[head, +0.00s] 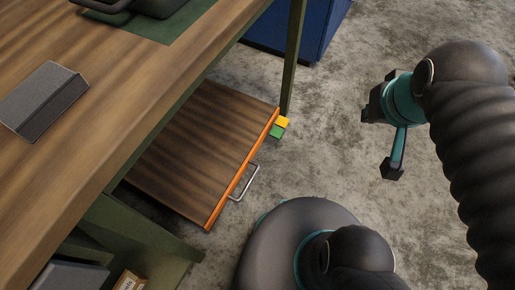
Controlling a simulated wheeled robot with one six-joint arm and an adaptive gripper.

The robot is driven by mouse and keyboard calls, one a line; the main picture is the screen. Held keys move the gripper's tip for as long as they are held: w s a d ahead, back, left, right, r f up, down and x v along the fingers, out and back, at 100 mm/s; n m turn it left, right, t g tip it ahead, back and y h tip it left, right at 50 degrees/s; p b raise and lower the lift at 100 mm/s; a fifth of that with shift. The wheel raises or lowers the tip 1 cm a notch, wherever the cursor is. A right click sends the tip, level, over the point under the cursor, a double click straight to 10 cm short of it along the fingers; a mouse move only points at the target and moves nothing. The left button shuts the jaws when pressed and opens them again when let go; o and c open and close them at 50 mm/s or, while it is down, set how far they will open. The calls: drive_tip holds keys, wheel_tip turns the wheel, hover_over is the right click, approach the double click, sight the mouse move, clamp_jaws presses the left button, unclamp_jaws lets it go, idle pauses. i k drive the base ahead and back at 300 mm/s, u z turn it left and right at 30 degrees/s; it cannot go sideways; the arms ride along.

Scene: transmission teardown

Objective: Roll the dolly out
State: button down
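The dolly (200,145) is a low, flat wooden platform with an orange front edge. It sits on the floor, mostly under the workbench, with its front edge showing past the bench. A metal bar handle (246,187) sticks out from the orange edge. My gripper (378,144) is up at the right, well clear of the handle, with its fingers spread and nothing seen between them. The dolly's left part is hidden by the bench top, and its wheels are not visible.
The wooden workbench (110,60) on green legs stands over the dolly. A yellow tab (282,122) and a green tab (278,131) sit at the dolly's far corner beside a bench leg. A blue cabinet (300,30) stands behind. Grey floor (320,150) right of the handle is clear.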

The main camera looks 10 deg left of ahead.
sight(192, 166)
drive_tip(key=z, duration=0.6)
drive_tip(key=k, duration=0.85)
drive_tip(key=u, duration=0.1)
